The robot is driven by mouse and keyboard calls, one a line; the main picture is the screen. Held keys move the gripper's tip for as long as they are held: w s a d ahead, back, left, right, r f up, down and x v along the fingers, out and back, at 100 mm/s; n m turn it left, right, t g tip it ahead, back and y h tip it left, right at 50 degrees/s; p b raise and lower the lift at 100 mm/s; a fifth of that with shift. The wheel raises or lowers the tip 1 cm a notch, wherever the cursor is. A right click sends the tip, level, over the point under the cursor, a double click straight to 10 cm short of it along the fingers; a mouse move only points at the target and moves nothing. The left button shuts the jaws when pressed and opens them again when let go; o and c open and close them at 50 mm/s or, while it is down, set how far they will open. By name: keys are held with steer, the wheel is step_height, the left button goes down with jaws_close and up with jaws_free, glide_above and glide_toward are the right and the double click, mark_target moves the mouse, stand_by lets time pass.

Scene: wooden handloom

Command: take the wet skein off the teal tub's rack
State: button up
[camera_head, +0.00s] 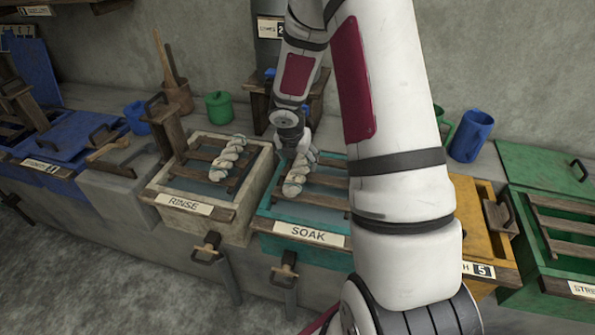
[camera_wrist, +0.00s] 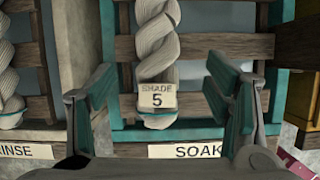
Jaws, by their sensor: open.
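The teal tub (camera_head: 265,226) bears a SOAK label and has a wooden slatted rack (camera_head: 325,197) on top. A pale twisted skein (camera_head: 294,182) lies along that rack. In the wrist view the skein (camera_wrist: 157,45) carries a tag reading SHADE 5 (camera_wrist: 157,97) and a teal band at its lower end. My gripper (camera_head: 304,155) is above the skein, partly hidden by my arm. In the wrist view my gripper (camera_wrist: 168,95) is open, with one teal-padded finger on each side of the skein's lower end and clear gaps to both.
Left of it stands a cream RINSE tub (camera_head: 160,187) with another twisted skein (camera_head: 228,158) on its rack. A yellow tub (camera_head: 490,240) and a green tub (camera_head: 545,262) stand to the right. Blue mugs, a green pot (camera_head: 219,108) and wooden tools stand behind.

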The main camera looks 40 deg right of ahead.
mark_target(300, 166)
steer(key=shift+w+b+x, duration=0.15)
steer(key=shift+b+x, duration=0.1)
steer(key=shift+x, duration=1.45)
steer(key=shift+w+b+x, duration=0.2)
steer(key=shift+b+x, duration=0.05)
steer(key=shift+x, duration=1.5)
steer(key=shift+d+r, duration=0.15)
steer(key=shift+r, duration=0.05)
steer(key=shift+c, duration=0.3)
steer(key=c, duration=1.3)
